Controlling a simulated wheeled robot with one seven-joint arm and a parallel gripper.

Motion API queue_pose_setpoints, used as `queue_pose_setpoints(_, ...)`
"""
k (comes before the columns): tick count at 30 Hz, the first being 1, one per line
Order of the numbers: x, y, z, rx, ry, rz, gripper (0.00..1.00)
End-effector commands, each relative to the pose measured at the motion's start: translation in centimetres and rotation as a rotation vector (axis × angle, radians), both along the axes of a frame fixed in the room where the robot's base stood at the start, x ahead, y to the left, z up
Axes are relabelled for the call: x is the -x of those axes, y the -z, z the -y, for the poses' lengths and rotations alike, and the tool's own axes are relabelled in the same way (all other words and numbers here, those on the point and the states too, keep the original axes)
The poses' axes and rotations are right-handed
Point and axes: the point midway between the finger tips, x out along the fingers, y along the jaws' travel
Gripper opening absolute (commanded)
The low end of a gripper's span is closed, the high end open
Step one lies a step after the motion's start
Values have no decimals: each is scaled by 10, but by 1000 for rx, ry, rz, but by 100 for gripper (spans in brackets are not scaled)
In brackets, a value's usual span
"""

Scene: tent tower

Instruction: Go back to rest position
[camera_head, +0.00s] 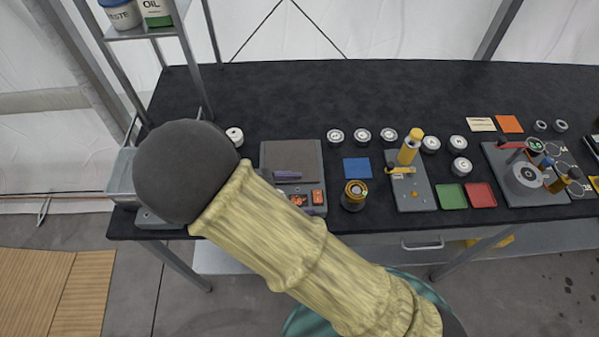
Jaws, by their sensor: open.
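My arm crosses the picture from the bottom right to the left, in a pale yellow ribbed sleeve with a dark grey rounded joint at its upper left end. It hangs in front of the left part of the black table (300,90). My gripper's fingers do not show; they are hidden or out of frame. A grey device (291,160) with a brown top and orange-red parts is partly covered by the arm. A purple piece (287,175) shows on its near part.
Several white round pots stand along the table. A yellow-and-black cylinder (354,196) stands near the front edge by a blue square (357,168). Green (452,196) and red (481,194) squares lie right. The table's back is clear.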

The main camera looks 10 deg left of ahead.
Motion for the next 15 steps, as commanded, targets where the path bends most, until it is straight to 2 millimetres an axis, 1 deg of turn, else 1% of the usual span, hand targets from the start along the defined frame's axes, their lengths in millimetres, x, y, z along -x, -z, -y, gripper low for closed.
queue_pose_setpoints(6,0,0,0,0,1,0,74)
queue_pose_setpoints(9,-2,0,4,-16,20,-4,74)
queue_pose_setpoints(11,-5,-1,11,-43,52,-10,74)
queue_pose_setpoints(14,-10,-2,30,-120,149,-23,74)
queue_pose_setpoints(15,-12,-2,40,-162,200,-29,74)
